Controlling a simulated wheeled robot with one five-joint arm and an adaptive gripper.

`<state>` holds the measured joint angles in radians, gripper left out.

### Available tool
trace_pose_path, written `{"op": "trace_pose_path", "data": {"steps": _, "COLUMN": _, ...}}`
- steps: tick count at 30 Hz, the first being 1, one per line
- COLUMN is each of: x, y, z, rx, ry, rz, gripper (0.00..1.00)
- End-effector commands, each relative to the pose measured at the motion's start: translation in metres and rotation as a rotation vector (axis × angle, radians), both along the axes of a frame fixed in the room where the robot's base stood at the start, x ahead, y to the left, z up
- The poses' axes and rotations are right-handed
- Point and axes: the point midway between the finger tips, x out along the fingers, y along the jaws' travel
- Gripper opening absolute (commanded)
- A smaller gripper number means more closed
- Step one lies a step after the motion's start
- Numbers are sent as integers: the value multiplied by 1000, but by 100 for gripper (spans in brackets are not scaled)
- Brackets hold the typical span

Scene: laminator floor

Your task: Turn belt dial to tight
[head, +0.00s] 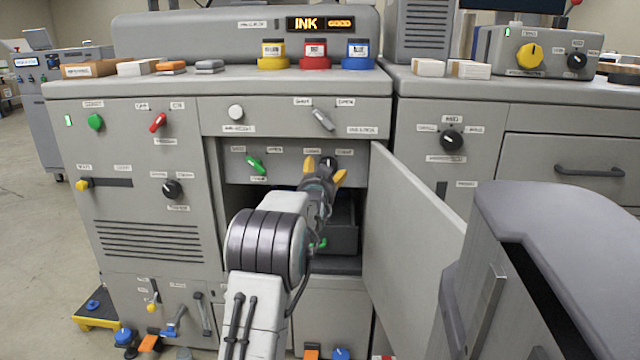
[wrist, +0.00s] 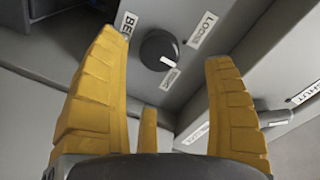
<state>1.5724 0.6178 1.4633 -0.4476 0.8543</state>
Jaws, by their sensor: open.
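The belt dial (wrist: 158,50) is a round black knob on a grey panel in the wrist view. A label beginning "BE" is on its left, one reading like "LOOSE" is on its upper right, and a smaller unclear one is below. Its white mark points down and right, towards the lower label. My yellow-fingered gripper (wrist: 167,52) is open, with one finger on each side of the dial in the picture and nothing between them. Contact cannot be told. In the head view my gripper (head: 325,171) is at the inner panel of the open bay and mostly hides the dial.
An open cabinet door (head: 410,235) stands just right of my arm. A grey lever (head: 323,119) sits above. Ink jars (head: 315,56) stand on top.

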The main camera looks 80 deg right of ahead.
Motion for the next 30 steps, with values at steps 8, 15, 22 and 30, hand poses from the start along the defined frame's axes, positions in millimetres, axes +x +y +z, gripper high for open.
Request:
{"op": "trace_pose_path", "data": {"steps": 8, "x": 1, "y": 31, "z": 2, "rx": 0, "ry": 0, "rz": 1, "gripper": 76}}
{"op": "trace_pose_path", "data": {"steps": 15, "x": 1, "y": 46, "z": 3, "rx": 0, "ry": 0, "rz": 1, "gripper": 76}}
{"op": "trace_pose_path", "data": {"steps": 22, "x": 1, "y": 50, "z": 3, "rx": 1, "ry": 0, "rz": 1, "gripper": 76}}
{"op": "trace_pose_path", "data": {"steps": 30, "x": 1, "y": 50, "z": 3, "rx": 1, "ry": 0, "rz": 1, "gripper": 76}}
